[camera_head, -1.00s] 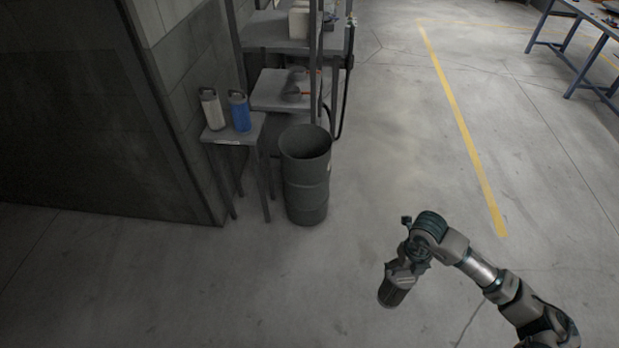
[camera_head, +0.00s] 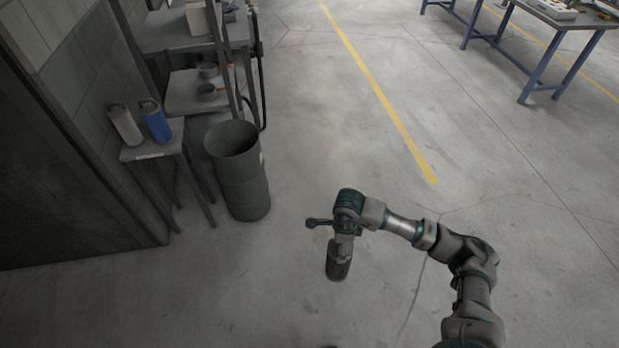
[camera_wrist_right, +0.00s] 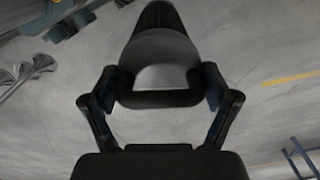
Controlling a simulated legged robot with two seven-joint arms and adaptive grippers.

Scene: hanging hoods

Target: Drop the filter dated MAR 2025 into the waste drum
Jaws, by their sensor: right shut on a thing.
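My right gripper (camera_head: 343,238) is shut on a dark cylindrical filter (camera_head: 339,262), which hangs below it over the bare floor. In the right wrist view the filter (camera_wrist_right: 160,65) sits between the two fingers of the gripper (camera_wrist_right: 155,88), its grey end towards the camera. No date can be read on it. The waste drum (camera_head: 239,178) is a dark green, open-topped drum on the floor, left of the gripper and apart from it. Its inside looks dark and its bottom is hidden. My left gripper is in neither view.
A small stand (camera_head: 152,153) left of the drum holds a white canister (camera_head: 125,124) and a blue canister (camera_head: 156,121). A shelf unit (camera_head: 180,43) stands behind the drum. A blue-legged table (camera_head: 567,22) is at the far right. The floor between gripper and drum is clear.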

